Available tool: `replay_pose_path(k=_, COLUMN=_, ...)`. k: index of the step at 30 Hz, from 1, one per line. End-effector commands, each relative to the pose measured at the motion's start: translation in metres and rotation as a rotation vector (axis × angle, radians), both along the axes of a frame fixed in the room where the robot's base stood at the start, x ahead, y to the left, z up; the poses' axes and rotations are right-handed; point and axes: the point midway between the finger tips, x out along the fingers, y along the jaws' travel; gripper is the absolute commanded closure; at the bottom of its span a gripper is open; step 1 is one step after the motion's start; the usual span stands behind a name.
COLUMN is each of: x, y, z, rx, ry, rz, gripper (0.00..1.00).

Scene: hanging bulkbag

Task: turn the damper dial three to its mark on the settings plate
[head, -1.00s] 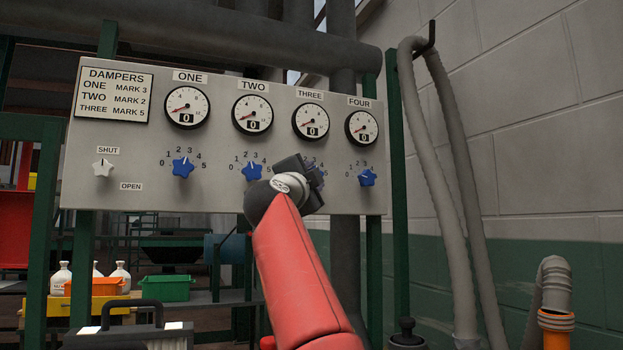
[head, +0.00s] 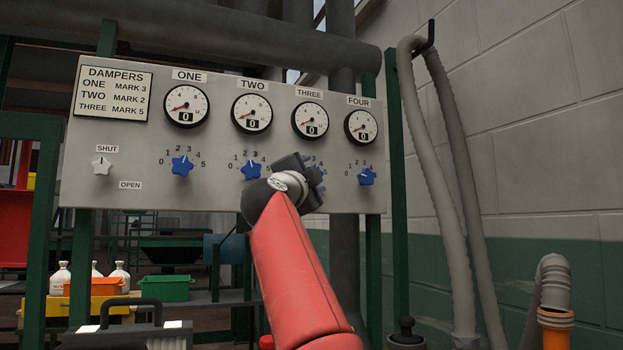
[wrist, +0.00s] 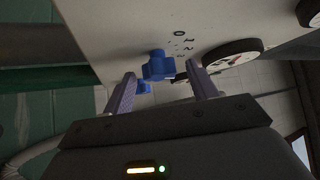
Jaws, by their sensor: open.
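The settings plate (head: 114,93) at the panel's upper left reads ONE MARK 3, TWO MARK 2, THREE MARK 5. Gauge three (head: 310,121) shows 0. In the head view, my gripper (head: 303,180) covers nearly all of damper dial three, below that gauge; its pointer is hidden. In the wrist view, a blue star-shaped dial (wrist: 158,66), seemingly dial three, lies ahead between the open fingers of my gripper (wrist: 162,86). I see space beside the dial, and no clear contact with either finger.
On the grey panel (head: 225,195), blue dials one (head: 182,167) and two (head: 251,169) are left of my gripper, and dial four (head: 367,177) is close on its right. A white shut/open knob (head: 102,166) sits far left. Grey hoses (head: 450,180) hang on the right wall.

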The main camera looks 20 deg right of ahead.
Motion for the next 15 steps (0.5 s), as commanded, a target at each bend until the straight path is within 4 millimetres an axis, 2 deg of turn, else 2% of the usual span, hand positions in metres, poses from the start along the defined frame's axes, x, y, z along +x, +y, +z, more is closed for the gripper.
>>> replay_pose_path(k=3, x=-0.014, y=0.013, z=-0.011, rx=-0.001, ry=-0.002, rz=0.004, gripper=0.42)
replay_pose_path(k=9, x=-0.038, y=0.034, z=-0.021, rx=-0.001, ry=-0.001, rz=0.003, gripper=0.42)
replay_pose_path(k=15, x=-0.05, y=0.044, z=-0.025, rx=-0.001, ry=0.0, rz=0.001, gripper=0.42)
